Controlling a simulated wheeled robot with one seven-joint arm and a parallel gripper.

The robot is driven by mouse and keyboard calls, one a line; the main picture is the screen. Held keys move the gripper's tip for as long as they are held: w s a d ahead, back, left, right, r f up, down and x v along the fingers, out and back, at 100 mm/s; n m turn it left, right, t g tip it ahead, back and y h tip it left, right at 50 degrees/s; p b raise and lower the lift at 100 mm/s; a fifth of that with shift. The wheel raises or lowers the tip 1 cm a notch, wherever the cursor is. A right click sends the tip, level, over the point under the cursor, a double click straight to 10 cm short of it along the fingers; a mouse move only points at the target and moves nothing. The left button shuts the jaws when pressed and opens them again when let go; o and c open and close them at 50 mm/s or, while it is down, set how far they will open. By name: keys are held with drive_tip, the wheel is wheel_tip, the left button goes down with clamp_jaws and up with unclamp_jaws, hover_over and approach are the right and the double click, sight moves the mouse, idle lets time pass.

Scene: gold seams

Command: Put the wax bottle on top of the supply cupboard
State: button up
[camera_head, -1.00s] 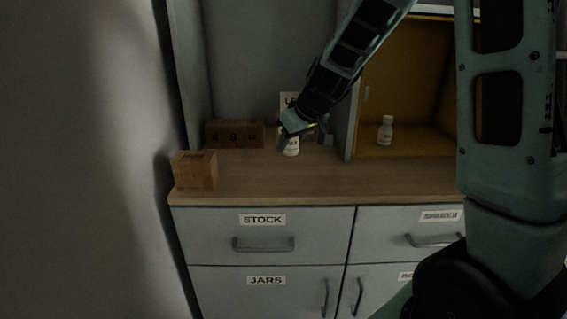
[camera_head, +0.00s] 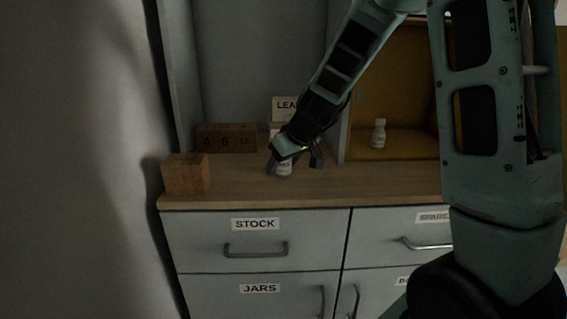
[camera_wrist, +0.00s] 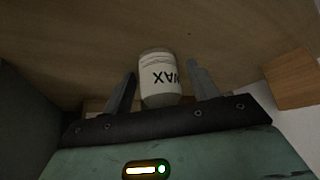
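The wax bottle (camera_head: 284,170), small and white, is in front of the back panel over the wooden counter. In the wrist view the wax bottle (camera_wrist: 160,78) shows its WAX label upside down, between the two dark fingers. No label names the supply cupboard; a grey cabinet (camera_head: 200,238) with drawers and doors carries the counter.
A wooden block (camera_head: 186,174) stands at the counter's left end, a longer numbered block (camera_head: 226,138) behind it. A sign reading LEA (camera_head: 285,105) is behind my gripper. Another white bottle (camera_head: 379,133) stands in the ochre compartment (camera_head: 400,100) at right. The counter front (camera_head: 250,194) is clear.

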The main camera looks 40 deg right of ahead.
drive_tip(key=shift+r, duration=0.1)
drive_tip(key=shift+r+p, duration=0.2)
drive_tip(key=shift+p, duration=0.1)
drive_tip(key=p+v, duration=0.3)
drive_tip(key=v, duration=0.9)
drive_tip(key=s+a+f+n+g+y, duration=0.1)
drive_tip(key=s+a+f+n+g, duration=0.15)
drive_tip(key=a, duration=0.55)
drive_tip(key=s+a+f+n+g+y, duration=0.15)
drive_tip(key=s+a, duration=0.25)
drive_tip(key=a, duration=0.5)
drive_tip(key=s+a+f+n+g+h, duration=0.1)
drive_tip(key=s+a, duration=0.3)
drive_tip(key=s, duration=0.4)
drive_tip(key=s+a+f+n+g+h, duration=0.1)
drive_tip(key=s+a+f, duration=0.3)
drive_tip(key=s, duration=0.5)
drive_tip(key=shift+a+n+g, duration=0.3)
drive_tip(key=shift+a+n, duration=0.1)
drive_tip(key=shift+a, duration=0.3)
drive_tip(key=shift+f, duration=0.1)
